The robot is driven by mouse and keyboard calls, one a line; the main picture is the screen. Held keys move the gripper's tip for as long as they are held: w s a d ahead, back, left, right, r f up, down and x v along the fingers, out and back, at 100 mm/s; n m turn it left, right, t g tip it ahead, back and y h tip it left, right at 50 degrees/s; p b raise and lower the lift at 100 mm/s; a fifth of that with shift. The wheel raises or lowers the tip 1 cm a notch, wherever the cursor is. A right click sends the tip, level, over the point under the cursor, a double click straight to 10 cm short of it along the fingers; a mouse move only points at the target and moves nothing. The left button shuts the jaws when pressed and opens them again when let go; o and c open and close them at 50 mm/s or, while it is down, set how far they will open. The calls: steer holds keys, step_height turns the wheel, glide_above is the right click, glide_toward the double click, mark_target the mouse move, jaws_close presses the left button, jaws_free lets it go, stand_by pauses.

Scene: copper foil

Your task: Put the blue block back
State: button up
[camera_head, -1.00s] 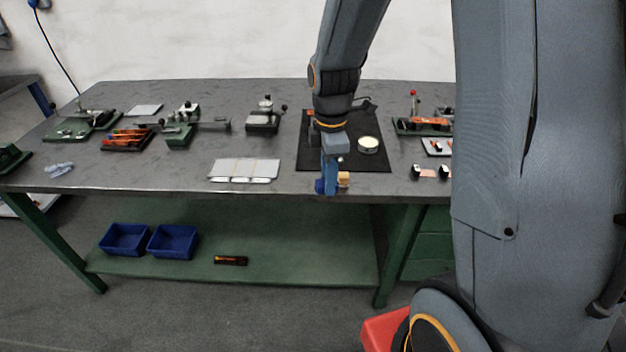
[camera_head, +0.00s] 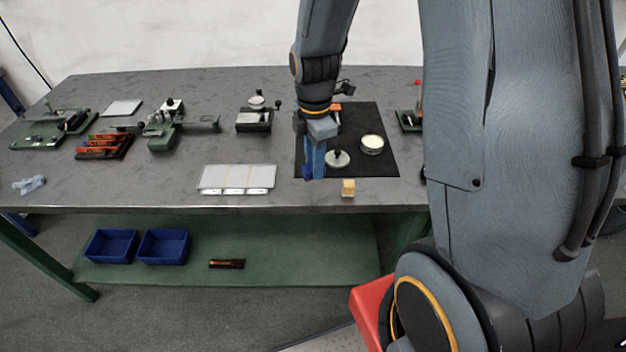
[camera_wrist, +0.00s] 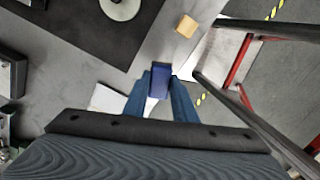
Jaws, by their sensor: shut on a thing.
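My gripper (camera_head: 314,172) is shut on the blue block (camera_wrist: 160,79). In the wrist view the block sits between the two blue fingertips, over the bench edge region. In the head view the blue block (camera_head: 308,172) shows small and dark blue at the fingertips, at the front left part of the black mat (camera_head: 384,160). I cannot tell its exact height above the bench. A tan wooden block (camera_head: 348,187) stands on the bench near the front edge, just right of my gripper. It also shows in the wrist view (camera_wrist: 187,26).
Two round pale discs, one (camera_head: 372,144) at right and one with a knob (camera_head: 338,159), stand on the mat. White sheets (camera_head: 237,178) lie left of my gripper. Blue bins (camera_head: 163,246) stand on the lower shelf. A red-framed item (camera_wrist: 240,60) shows beyond the bench edge.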

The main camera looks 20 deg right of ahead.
steer(key=shift+f+p, duration=0.75)
steer(key=shift+f, duration=2.55)
steer(key=shift+f, duration=0.15)
steer(key=o, duration=1)
